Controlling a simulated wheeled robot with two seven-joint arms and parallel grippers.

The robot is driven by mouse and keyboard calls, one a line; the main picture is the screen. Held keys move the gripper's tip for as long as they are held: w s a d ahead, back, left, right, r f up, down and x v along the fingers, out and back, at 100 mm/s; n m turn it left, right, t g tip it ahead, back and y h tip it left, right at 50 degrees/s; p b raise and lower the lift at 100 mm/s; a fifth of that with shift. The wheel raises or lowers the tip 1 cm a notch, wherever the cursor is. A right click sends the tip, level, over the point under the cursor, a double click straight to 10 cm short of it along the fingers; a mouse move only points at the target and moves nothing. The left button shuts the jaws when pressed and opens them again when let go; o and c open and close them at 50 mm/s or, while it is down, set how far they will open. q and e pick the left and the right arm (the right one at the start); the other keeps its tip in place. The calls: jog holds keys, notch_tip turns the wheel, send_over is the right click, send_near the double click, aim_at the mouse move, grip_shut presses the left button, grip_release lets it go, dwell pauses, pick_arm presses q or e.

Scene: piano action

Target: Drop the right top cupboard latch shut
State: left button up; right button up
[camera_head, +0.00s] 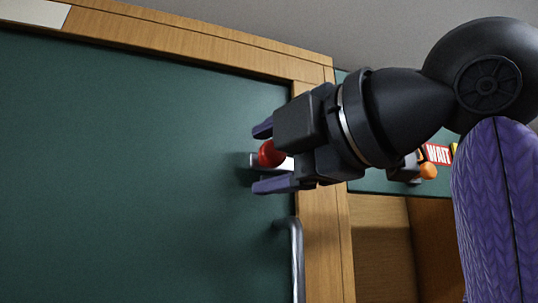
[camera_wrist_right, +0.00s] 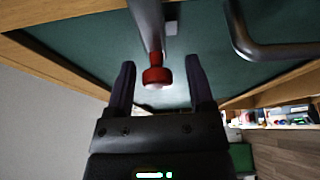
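The latch is a metal bar (camera_wrist_right: 147,25) with a red knob (camera_head: 270,153) on its end, against the green cupboard door (camera_head: 120,150). The red knob also shows in the right wrist view (camera_wrist_right: 157,76), at the end of the bar. My right gripper (camera_head: 262,158) is open, with one purple finger above the knob and one below it in the head view. In the wrist view both fingers stand apart from the knob, one on each side. Part of the latch near the door frame is hidden behind my gripper. My left gripper is not in view.
A bent metal door handle (camera_head: 297,260) stands just below my right gripper. A wooden frame (camera_head: 319,245) borders the door. Further right are an orange knob (camera_head: 428,172) and a red "WAIT" label (camera_head: 438,154), partly behind my arm. The door's left part is clear.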

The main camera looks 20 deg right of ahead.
jog(key=shift+s+d, duration=0.2)
jog(key=shift+s, duration=0.05)
jog(key=b+v, duration=0.3)
jog(key=v, duration=0.6)
